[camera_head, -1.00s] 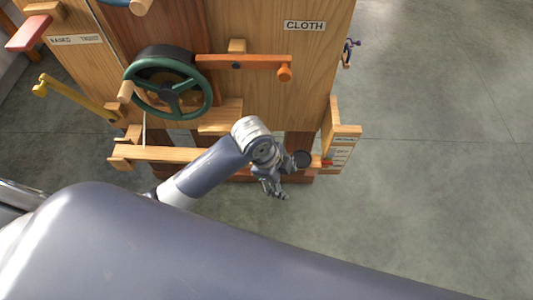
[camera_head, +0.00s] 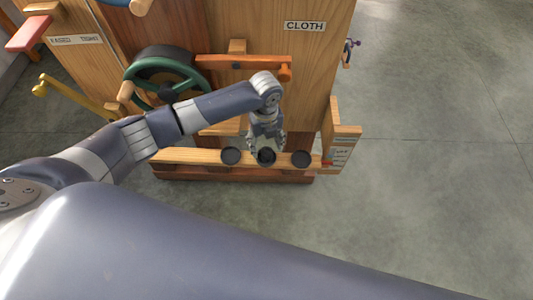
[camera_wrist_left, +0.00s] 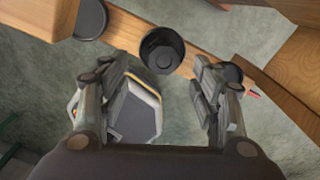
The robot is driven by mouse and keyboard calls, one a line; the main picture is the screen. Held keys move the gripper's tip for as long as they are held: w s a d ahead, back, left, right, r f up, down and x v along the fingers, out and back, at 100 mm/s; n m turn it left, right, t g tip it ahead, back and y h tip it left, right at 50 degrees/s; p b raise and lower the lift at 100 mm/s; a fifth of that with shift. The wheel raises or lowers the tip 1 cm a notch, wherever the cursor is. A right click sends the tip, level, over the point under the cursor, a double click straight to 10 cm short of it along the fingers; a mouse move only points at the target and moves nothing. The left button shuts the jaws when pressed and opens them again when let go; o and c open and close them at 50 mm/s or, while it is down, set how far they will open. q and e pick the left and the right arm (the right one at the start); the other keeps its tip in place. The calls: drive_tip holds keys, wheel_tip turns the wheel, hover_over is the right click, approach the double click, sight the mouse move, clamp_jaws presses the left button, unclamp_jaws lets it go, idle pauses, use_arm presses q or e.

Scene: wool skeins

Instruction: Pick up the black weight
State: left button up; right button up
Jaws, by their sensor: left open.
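Three round black weights sit in a row on a light wooden ledge (camera_head: 190,157) at the front of the wooden machine: a left one (camera_head: 231,156), a middle one (camera_head: 267,157) and a right one (camera_head: 301,159). My left gripper (camera_head: 266,146) is open and empty above the middle weight. In the left wrist view the middle weight (camera_wrist_left: 162,50) shows just ahead of the gap between the open fingers (camera_wrist_left: 163,80), apart from both. Another weight (camera_wrist_left: 89,18) is at upper left there, and a third (camera_wrist_left: 232,72) is partly hidden by the right finger. My right gripper is not in view.
The wooden machine carries a green wheel (camera_head: 135,82), an orange lever (camera_head: 248,62), a yellow crank (camera_head: 75,97) and a CLOTH label (camera_head: 305,26). An upright board (camera_head: 342,135) with a paper label closes the ledge's right end. The grey floor to the right is clear.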

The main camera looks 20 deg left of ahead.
sight(267, 151)
use_arm(q)
drive_tip(key=shift+w+d+f, duration=0.1)
drive_tip(key=shift+f, duration=1.4)
drive_tip(key=shift+w+f, duration=0.1)
drive_tip(key=shift+f, duration=1.35)
drive_tip(key=shift+r, duration=0.1)
clamp_jaws()
